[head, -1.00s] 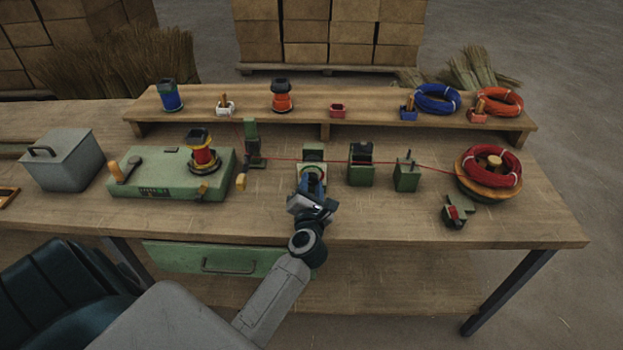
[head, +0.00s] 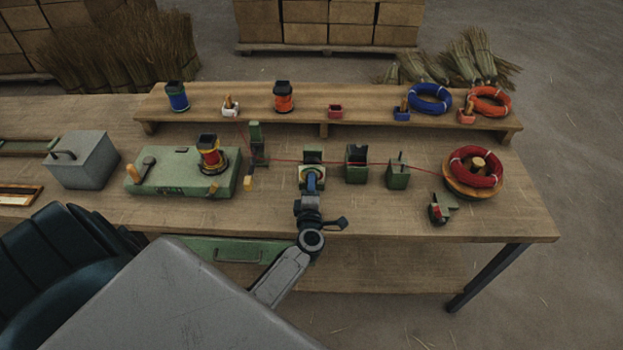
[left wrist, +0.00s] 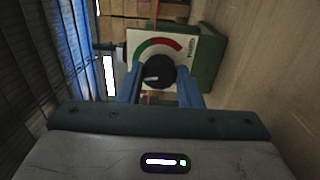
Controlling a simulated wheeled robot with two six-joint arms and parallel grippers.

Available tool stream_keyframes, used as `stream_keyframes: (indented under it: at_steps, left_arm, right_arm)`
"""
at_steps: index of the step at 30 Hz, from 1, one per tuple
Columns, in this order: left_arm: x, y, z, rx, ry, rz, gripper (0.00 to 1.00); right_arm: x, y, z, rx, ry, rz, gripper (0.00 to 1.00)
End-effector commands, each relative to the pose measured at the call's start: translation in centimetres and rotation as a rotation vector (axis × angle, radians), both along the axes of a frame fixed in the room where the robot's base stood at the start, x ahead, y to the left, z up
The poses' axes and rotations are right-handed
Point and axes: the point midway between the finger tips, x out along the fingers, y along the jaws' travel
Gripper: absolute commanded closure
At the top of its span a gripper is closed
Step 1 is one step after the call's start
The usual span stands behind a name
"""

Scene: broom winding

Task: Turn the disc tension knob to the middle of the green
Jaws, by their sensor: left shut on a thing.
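The disc tension unit (head: 314,156) is a small green block on the bench, with the red cord running across at its level. In the left wrist view its pale dial plate (left wrist: 183,52) carries a green arc (left wrist: 143,49) and a red arc (left wrist: 170,44). The black knob (left wrist: 160,72) has a white pointer mark on its left side, below the green arc in this view. My left gripper (left wrist: 160,90) has its blue fingers on either side of the knob and is shut on it. In the head view the left gripper (head: 312,184) hides the knob. My right gripper is not in view.
A green winder box (head: 180,176) with a spool stands to the left. Green guide blocks (head: 357,165) and a red coil on a round wooden base (head: 470,188) are to the right. A raised shelf (head: 240,106) runs behind. The bench front at right is mostly clear.

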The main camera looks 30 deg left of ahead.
Motion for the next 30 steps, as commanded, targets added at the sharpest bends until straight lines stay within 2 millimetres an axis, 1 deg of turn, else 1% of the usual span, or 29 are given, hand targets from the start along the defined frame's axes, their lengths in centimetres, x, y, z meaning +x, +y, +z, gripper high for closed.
stream_keyframes:
  at_steps: [1,9,16,28,29,30]
  left_arm:
    - [0.0,0.0,0.4,0.025,0.017,-0.001,0.91]
    - [0.0,0.0,0.1,0.133,0.082,0.0,0.91]
    - [0.0,0.0,0.0,0.167,0.103,0.0,0.91]
    - [0.0,0.0,-0.1,0.171,0.106,0.001,0.91]
    - [0.0,0.0,-0.1,0.171,0.106,0.001,0.64]
    - [0.0,0.0,-0.1,0.171,0.106,0.0,0.56]
  right_arm:
    - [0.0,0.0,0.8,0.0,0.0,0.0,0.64]
    - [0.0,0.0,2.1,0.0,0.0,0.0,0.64]
    - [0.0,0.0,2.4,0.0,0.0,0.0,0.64]
    - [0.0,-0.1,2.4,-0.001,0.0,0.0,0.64]
    - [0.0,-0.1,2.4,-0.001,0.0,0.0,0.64]
    - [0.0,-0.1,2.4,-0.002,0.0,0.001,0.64]
